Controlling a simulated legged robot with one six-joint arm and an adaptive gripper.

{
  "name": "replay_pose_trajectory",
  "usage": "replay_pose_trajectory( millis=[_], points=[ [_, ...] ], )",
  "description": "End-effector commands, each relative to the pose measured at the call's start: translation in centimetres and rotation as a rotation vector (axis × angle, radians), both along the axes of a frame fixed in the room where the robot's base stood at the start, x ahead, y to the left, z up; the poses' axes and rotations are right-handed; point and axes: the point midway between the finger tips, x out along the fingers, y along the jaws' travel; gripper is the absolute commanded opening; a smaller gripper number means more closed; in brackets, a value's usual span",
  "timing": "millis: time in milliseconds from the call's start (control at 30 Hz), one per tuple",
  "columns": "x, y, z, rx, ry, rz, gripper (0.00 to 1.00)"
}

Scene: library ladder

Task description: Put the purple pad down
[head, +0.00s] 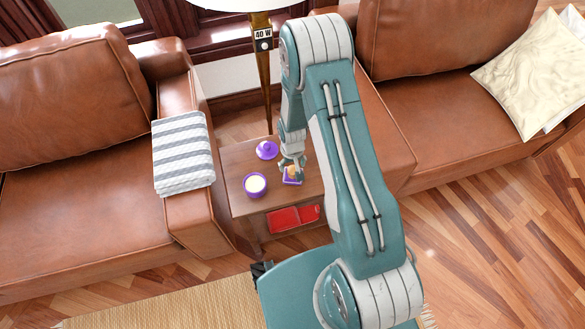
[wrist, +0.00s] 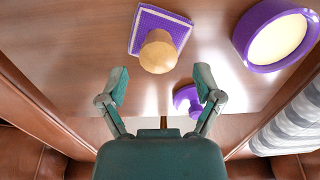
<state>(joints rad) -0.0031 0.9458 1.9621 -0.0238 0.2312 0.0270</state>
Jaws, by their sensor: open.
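The square purple pad (wrist: 152,20) rests on the wooden side table (head: 240,207), with a tan round knob (wrist: 158,52) standing on it. The pad also shows in the head view (head: 290,181), right beneath my gripper (head: 291,163) and partly hidden by it. In the wrist view my gripper (wrist: 161,84) is open, its two fingers spread wide with nothing between them. The knob and pad lie beyond the fingertips at the top of that view, apart from them.
A purple pot with cream filling (head: 255,185) stands left of the pad. A purple lid (head: 267,150) lies behind it. A red item (head: 293,217) is on the table's lower shelf. Brown sofas flank the table; a striped towel (head: 183,153) covers the left armrest. A lamp (head: 262,45) stands behind.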

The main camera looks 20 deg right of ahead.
Motion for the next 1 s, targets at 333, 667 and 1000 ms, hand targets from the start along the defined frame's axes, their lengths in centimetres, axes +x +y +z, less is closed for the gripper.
replay_pose_trajectory(
  millis=[333,667,1000],
  points=[
    [0.1,0.1,6.6,0.000,-0.003,0.001,0.83],
    [0.2,0.0,10.1,0.001,-0.014,0.000,0.83],
    [-1.1,0.0,22.8,0.000,-0.138,0.000,0.83]
  ],
)
